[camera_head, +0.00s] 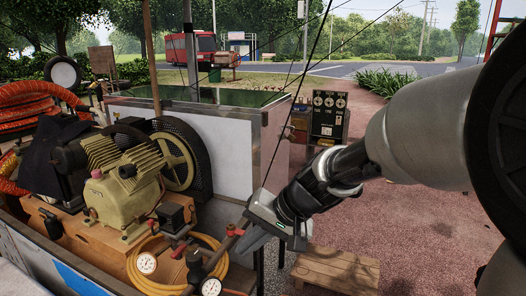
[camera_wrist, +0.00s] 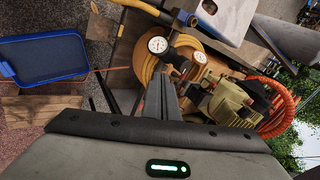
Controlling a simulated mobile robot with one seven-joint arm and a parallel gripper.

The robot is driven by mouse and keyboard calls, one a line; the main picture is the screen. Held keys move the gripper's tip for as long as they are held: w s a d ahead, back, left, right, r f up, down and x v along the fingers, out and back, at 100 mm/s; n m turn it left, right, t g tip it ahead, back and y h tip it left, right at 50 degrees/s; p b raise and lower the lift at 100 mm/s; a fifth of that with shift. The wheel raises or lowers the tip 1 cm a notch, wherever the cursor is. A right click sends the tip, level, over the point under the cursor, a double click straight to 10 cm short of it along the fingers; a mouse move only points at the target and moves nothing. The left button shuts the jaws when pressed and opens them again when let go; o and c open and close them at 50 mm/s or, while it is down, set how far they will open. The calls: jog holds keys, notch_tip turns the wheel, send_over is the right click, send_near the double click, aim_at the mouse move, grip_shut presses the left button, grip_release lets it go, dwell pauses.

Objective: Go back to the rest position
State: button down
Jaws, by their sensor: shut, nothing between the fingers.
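My gripper (camera_head: 246,244) reaches in from the right in the head view, pointing down and left beside the front right of the compressor cart. Its fingers are together and empty, and they also show in the wrist view (camera_wrist: 161,97). Two round white gauges, one left (camera_head: 147,263) and one right (camera_head: 211,287), stand near the gripper. Any contact between fingers and pipework cannot be told.
A yellow hose (camera_head: 178,245) coils around the gauges. An orange hose (camera_head: 35,100) lies at far left. A white cabinet (camera_head: 230,150) stands behind. A low wooden stool (camera_head: 335,270) is below my arm. A blue-rimmed tray (camera_wrist: 45,78) shows in the wrist view. Reddish ground at right is mostly clear.

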jog(key=s+d+r+n+t+h, duration=0.1)
jog(key=s+d+r+h, duration=0.2)
jog(key=s+d, duration=0.55)
jog(key=s+d+r+t+h, duration=0.2)
jog(key=s+d+r+h, duration=0.15)
jog(key=s+d, duration=0.55)
notch_tip(320, 180, up, 22)
jog(key=w+p, duration=0.1)
jog(key=p, duration=2.2)
jog(key=shift+d+r, duration=0.25)
jog(key=shift+d, duration=0.15)
